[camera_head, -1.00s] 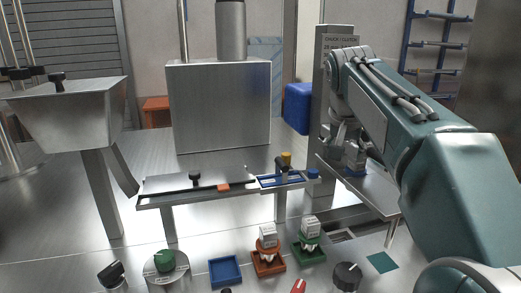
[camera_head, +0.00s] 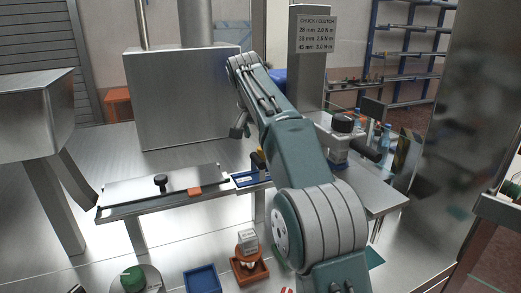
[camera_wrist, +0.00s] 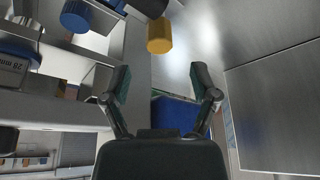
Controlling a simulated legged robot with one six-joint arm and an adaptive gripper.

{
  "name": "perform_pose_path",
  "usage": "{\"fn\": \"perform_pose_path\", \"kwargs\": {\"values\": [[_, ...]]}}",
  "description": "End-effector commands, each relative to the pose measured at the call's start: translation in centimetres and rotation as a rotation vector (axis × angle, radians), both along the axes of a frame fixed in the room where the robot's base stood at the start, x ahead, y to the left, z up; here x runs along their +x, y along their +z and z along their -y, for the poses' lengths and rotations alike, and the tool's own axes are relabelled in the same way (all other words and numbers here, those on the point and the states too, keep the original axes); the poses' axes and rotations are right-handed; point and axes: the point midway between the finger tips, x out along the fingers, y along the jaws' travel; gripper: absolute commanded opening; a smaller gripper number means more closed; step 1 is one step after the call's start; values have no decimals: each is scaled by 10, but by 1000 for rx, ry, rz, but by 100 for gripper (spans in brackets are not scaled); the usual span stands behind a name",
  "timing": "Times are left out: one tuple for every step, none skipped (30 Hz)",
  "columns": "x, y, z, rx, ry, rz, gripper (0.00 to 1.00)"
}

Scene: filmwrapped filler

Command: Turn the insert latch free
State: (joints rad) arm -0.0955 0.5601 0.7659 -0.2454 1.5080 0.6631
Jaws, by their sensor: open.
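A yellow cylindrical knob (camera_wrist: 160,37) with a black part beside it shows in the wrist view, ahead of my gripper (camera_wrist: 161,82). The fingers are spread apart with nothing between them, and the knob lies beyond their tips. In the head view the yellow knob (camera_head: 257,160) stands at the blue slide (camera_head: 250,180) on the right of the metal rail, partly hidden by my arm. My gripper (camera_head: 239,131) hangs a little above and left of it there. I cannot tell which piece is the insert latch.
A large metal box (camera_head: 185,100) stands behind the rail. A metal hopper (camera_head: 35,115) is at the left. A chuck station with a black knob (camera_head: 343,122) stands right of my arm. Blue (camera_head: 202,279) and orange (camera_head: 250,272) trays sit in front.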

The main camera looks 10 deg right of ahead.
Motion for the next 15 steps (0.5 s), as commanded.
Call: {"fn": "perform_pose_path", "kwargs": {"values": [[2, -9, 3, 0, -1, -4, 77], [4, -14, 4, 0, -1, -3, 77], [6, -21, 5, 0, -1, -3, 77], [8, -26, 6, 0, 0, -2, 77], [9, -31, 7, 0, 0, -2, 77], [12, -36, 8, 1, 0, -1, 77], [13, -40, 9, 0, 1, -2, 77], [14, -43, 10, 1, 1, -2, 77], [16, -47, 11, 1, 1, -1, 77], [16, -49, 12, 1, 1, -1, 77], [17, -51, 12, 0, 1, -1, 77], [18, -53, 13, 1, 0, 0, 77], [18, -54, 13, 1, 0, 1, 77], [18, -55, 13, 1, 1, 2, 77], [19, -55, 13, 1, 1, 2, 77]]}}
